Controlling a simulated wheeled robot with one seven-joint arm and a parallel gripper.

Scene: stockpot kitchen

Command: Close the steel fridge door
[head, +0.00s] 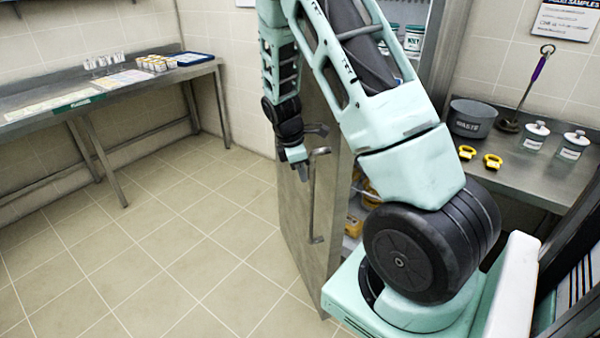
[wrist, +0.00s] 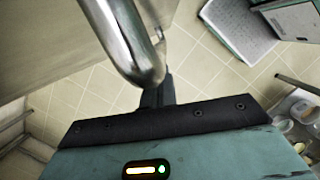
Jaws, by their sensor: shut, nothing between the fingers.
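The steel fridge door (head: 292,225) stands open in the head view, with its shelves visible behind it on the right. Its long vertical bar handle (head: 313,200) faces left. My gripper (head: 302,172) is shut and empty, pointing down beside the upper part of the handle. In the wrist view the metal handle (wrist: 125,40) crosses the upper middle, close to the dark fingers of my gripper (wrist: 157,88). I cannot tell whether the fingers touch the handle or the door. My arm hides part of the door's top and the fridge opening.
A steel table (head: 150,78) with small jars and trays stands along the left wall. A counter (head: 510,165) on the right holds a grey waste pot (head: 472,118), yellow items and lidded jars. Tubs (head: 413,38) stand inside the fridge. The tiled floor (head: 150,240) left of the door is clear.

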